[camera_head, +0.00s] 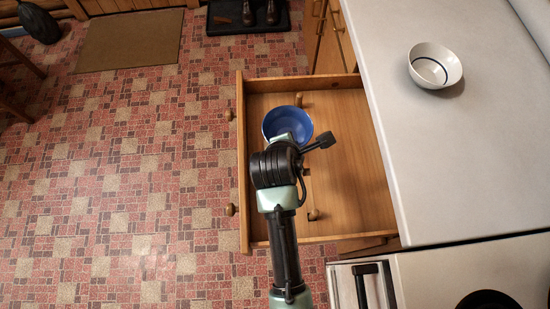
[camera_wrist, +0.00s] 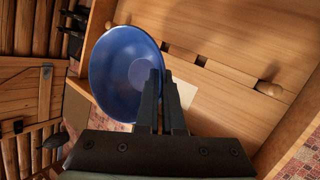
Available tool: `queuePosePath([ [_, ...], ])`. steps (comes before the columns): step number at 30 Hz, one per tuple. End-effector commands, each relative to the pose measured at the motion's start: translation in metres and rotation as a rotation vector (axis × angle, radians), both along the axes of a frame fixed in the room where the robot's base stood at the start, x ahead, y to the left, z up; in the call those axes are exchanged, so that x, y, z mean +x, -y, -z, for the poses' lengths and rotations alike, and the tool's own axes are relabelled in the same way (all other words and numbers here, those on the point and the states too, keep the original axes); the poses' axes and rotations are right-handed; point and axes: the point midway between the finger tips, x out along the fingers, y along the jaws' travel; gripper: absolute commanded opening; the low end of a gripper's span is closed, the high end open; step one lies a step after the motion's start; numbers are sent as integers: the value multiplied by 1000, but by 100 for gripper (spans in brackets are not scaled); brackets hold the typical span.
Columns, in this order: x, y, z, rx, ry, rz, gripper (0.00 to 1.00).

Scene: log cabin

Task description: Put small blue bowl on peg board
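The small blue bowl (camera_head: 284,121) is over the far part of the open wooden drawer in the head view. It fills the left middle of the wrist view (camera_wrist: 112,62), tilted, its inside facing the camera. My gripper (camera_wrist: 161,76) has its two fingers close together at the bowl's near rim, one inside and one outside, shut on it. In the head view my wrist hides the fingertips. The peg board appears as the drawer's wooden floor (camera_head: 350,165) with upright pegs, one (camera_head: 300,98) just beyond the bowl. Whether the bowl touches the board cannot be told.
The drawer's raised walls (camera_head: 242,165) surround the board. A white counter (camera_head: 440,160) is at the right, with a white, blue-lined bowl (camera_head: 435,66) on it. A stove (camera_head: 450,275) is at the lower right.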

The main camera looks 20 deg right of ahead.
Motion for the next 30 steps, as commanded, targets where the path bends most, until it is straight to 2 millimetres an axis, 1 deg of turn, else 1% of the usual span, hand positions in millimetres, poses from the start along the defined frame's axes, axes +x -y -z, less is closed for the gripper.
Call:
queuePosePath([
  [3, -3, -14, 6, -1, 2, -64, 0],
  [5, -4, -18, 11, 0, 2, -78, 0],
  [6, -5, -19, 17, 0, 0, -85, 0],
  [12, -4, -20, 54, -1, -2, -87, 0],
  [19, -4, -20, 78, -3, 0, -87, 0],
  [24, -4, -20, 102, -2, 0, -85, 0],
  [27, -3, -20, 107, -3, 2, -87, 0],
  [30, -3, -20, 107, -3, 2, -87, 0],
])
